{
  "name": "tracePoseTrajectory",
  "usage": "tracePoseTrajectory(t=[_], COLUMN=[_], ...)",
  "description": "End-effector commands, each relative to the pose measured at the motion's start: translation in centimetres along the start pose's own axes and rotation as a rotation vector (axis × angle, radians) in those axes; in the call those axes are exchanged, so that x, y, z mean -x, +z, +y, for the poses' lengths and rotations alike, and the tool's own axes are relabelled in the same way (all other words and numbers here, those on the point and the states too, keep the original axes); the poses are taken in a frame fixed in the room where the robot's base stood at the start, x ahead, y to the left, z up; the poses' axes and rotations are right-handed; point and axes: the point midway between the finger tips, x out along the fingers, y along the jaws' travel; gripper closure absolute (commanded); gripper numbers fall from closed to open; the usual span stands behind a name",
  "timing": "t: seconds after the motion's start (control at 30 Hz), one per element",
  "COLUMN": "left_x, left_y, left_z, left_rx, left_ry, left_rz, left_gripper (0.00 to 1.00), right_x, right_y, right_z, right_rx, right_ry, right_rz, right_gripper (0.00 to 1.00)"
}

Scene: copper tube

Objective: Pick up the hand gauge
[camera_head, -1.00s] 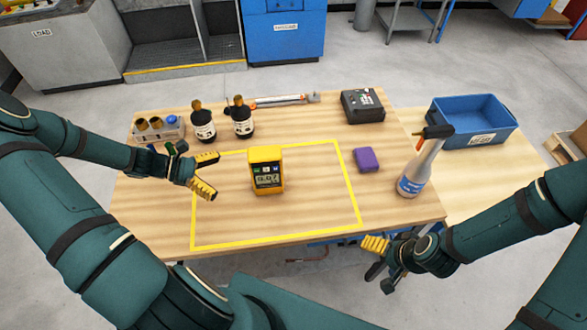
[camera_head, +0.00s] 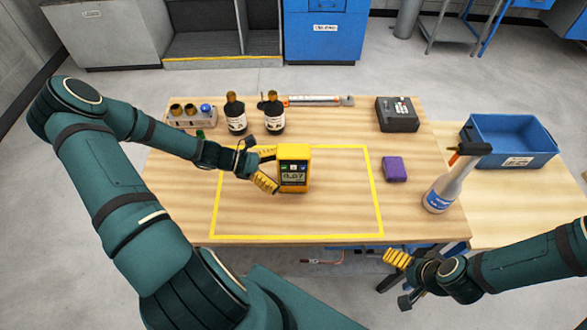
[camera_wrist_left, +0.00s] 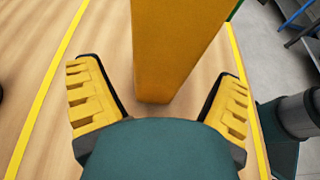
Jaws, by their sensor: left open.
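The hand gauge (camera_head: 294,168) is a yellow box with a small display, standing upright inside the yellow taped rectangle on the table. My left gripper (camera_head: 265,169) is open at the gauge's left side, its yellow fingers pointing toward it. In the left wrist view, the gauge's plain yellow side (camera_wrist_left: 178,50) rises just ahead, between the lines of the two spread fingers (camera_wrist_left: 160,95). It does not look gripped. My right gripper (camera_head: 398,260) is off the table's front edge at the right, away from the gauge; its opening is unclear.
Two dark bottles (camera_head: 236,116) and a holder with bottles (camera_head: 191,117) stand behind my left arm. A purple block (camera_head: 395,169), a spray bottle (camera_head: 444,186), a black box (camera_head: 397,115) and a blue bin (camera_head: 510,141) are to the right. The taped area's front is clear.

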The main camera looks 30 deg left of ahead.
Motion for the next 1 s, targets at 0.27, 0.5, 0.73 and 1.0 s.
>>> tracePoseTrajectory(t=[0.27, 0.5, 0.73, 1.0], left_x=[-3.1, -3.2, -3.2, -3.2], left_y=[0.0, 0.0, 0.0, 0.1], left_z=[-0.1, -0.1, -0.1, -0.1], left_rx=[0.001, 0.0, 0.0, 0.0], left_ry=[-0.001, 0.0, 0.0, 0.0], left_rz=[-0.001, 0.0, 0.0, -0.001], left_gripper=[0.08, 0.08, 0.87, 0.87], right_x=[0.0, 0.0, 0.0, 0.0], right_y=[0.0, 0.0, 0.0, 0.0], right_z=[0.0, 0.0, 0.0, 0.0], right_rx=[0.0, 0.0, 0.0, 0.0], right_ry=[0.0, 0.0, 0.0, 0.0], right_rz=[0.0, 0.0, 0.0, 0.0], right_gripper=[0.07, 0.07, 0.07, 0.07])
